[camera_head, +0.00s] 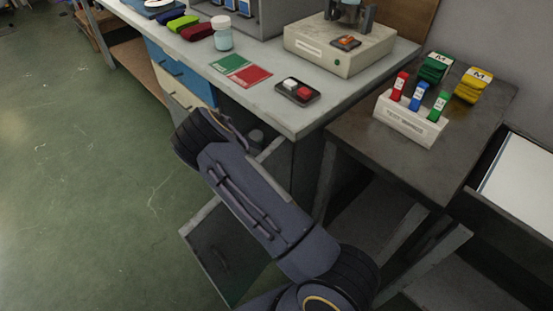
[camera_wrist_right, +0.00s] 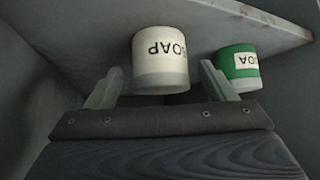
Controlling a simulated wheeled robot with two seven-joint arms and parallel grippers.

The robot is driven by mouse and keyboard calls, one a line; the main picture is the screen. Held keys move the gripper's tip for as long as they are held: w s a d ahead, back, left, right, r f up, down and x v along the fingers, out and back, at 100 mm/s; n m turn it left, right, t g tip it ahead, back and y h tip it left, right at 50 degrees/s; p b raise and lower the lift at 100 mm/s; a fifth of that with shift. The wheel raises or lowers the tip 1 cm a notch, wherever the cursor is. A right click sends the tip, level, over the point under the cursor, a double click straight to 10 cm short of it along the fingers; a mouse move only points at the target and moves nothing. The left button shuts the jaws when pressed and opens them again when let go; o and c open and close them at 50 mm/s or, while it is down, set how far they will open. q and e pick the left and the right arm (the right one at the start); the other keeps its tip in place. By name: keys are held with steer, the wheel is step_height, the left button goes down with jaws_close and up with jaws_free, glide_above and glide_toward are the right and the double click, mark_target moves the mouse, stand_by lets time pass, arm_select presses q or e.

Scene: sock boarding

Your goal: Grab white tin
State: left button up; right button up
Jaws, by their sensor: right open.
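The white tin (camera_wrist_right: 160,58), labelled SOAP, shows in the right wrist view with its lettering upside down. My right gripper (camera_wrist_right: 160,68) is open, with one finger on each side of the white tin in the picture. I cannot tell whether the fingers touch it. A green and white tin (camera_wrist_right: 238,68), labelled SODA, is beside it, just past the right-hand finger. My left gripper is not in view.
A grey shelf surface (camera_wrist_right: 225,22) lies against the tins in the wrist view. A dark side table (camera_head: 400,165) carries a rack (camera_head: 410,120) and folded socks (camera_head: 472,85). The floor at left is clear.

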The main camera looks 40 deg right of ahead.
steer(key=shift+x, duration=0.8)
steer(key=shift+c, duration=0.5)
steer(key=shift+a, duration=0.1)
steer(key=c, duration=1)
